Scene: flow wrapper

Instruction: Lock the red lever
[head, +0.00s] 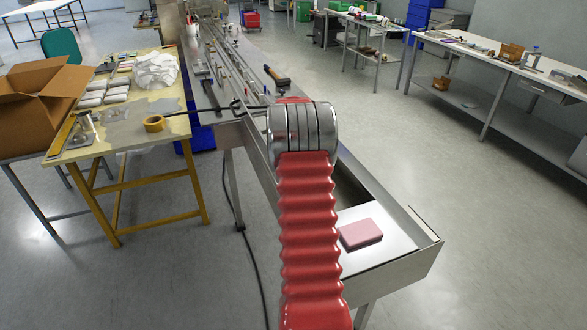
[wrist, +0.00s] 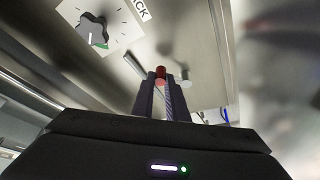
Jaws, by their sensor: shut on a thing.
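The red lever (wrist: 160,71) shows in the wrist view as a small red end between the tips of my gripper's dark fingers. My gripper (wrist: 161,80) is shut on it. The fingers hide the rest of the lever, so I cannot tell its angle or whether it is locked. In the head view my red ribbed arm and its metal rings block the view, and neither the gripper nor the lever can be made out.
In the wrist view, a dark knob (wrist: 93,30) on a white dial sits at the upper left. In the head view, a pink block (head: 361,233) lies on the machine's near end (head: 390,255). A yellow-legged table (head: 130,135) stands left; open floor lies right.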

